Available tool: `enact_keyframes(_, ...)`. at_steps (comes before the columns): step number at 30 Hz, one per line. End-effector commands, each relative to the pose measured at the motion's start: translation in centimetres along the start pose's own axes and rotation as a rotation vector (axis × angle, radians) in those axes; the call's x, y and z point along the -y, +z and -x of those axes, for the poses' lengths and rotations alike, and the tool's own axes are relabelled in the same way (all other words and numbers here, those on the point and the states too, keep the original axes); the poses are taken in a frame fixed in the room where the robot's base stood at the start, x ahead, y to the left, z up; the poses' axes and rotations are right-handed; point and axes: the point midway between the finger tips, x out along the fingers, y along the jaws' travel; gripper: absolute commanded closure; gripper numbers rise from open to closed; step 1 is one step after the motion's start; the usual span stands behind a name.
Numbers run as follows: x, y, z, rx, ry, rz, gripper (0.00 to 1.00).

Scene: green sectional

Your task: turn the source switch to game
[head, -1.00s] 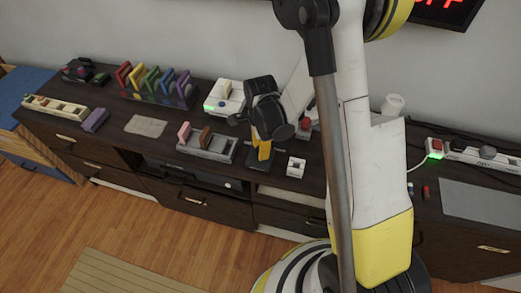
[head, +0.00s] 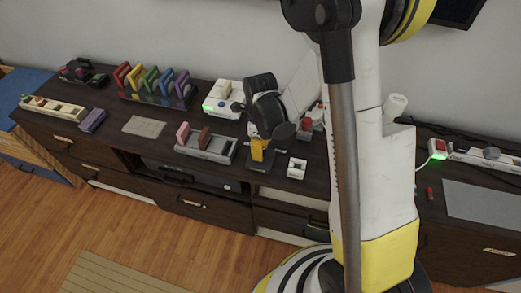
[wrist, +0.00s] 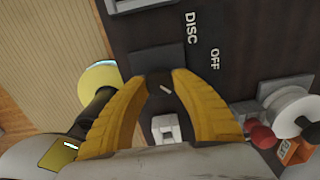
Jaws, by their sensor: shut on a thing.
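My gripper (head: 261,153) points down at the dark cabinet top, and its yellow fingers also show in the wrist view (wrist: 163,78). They are shut on the dark knob of the source switch (wrist: 160,86), which carries a short pale mark set at a slant. A dark plate (wrist: 157,58) lies beside the knob. The labels DISC (wrist: 190,28) and OFF (wrist: 214,59) are printed on the dark surface. No GAME label is visible; the fingers hide part of the surface around the knob.
A small white rocker switch (head: 297,168) sits just right of my gripper. A grey slotted holder (head: 206,146) stands left of it. A white box with a green light (head: 223,98) is behind. A power strip (head: 470,152) and dark screen (head: 459,12) are at the right.

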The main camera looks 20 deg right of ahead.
Motion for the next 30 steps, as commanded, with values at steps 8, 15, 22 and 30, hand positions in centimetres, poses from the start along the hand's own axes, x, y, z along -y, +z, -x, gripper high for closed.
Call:
enact_keyframes(8,0.0,0.0,0.0,0.0,0.0,-0.009,0.99)
enact_keyframes(15,0.0,0.0,0.0,0.0,0.0,-0.008,0.45)
enact_keyframes(22,0.0,0.0,0.0,0.0,0.0,-0.008,0.45)
enact_keyframes(30,0.0,0.0,2.1,0.0,0.0,-0.008,0.45)
